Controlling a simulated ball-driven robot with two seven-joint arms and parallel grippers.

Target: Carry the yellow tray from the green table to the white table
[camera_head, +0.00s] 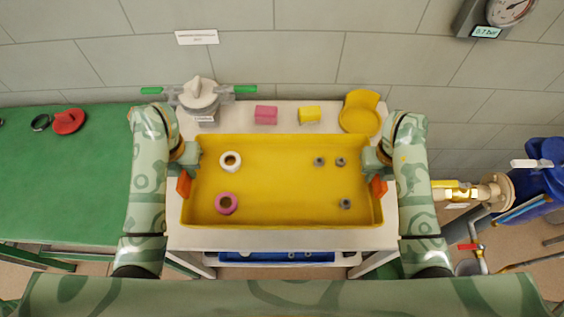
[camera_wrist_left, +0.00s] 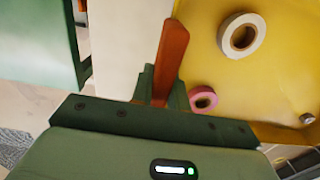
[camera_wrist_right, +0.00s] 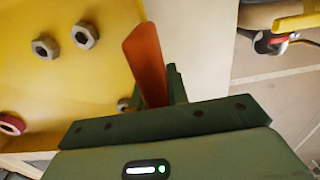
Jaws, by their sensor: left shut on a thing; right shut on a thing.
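The yellow tray (camera_head: 275,215) is over the top of the white table (camera_head: 290,240) in the head view. I cannot tell whether it rests on the table or hangs just above. It holds a white ring (camera_head: 230,161), a pink ring (camera_head: 227,204) and several grey nuts (camera_head: 345,204). My left gripper (camera_head: 187,168) is shut on the orange left handle (camera_wrist_left: 171,58). My right gripper (camera_head: 376,168) is shut on the orange right handle (camera_wrist_right: 145,60). The green table (camera_head: 60,180) stands at the left.
Behind the tray on the white table are a grey valve part (camera_head: 199,98), a pink block (camera_head: 266,115), a yellow block (camera_head: 309,114) and a yellow round part (camera_head: 360,115). A blue tray (camera_head: 275,257) sits below. Pipework (camera_head: 490,193) stands at right.

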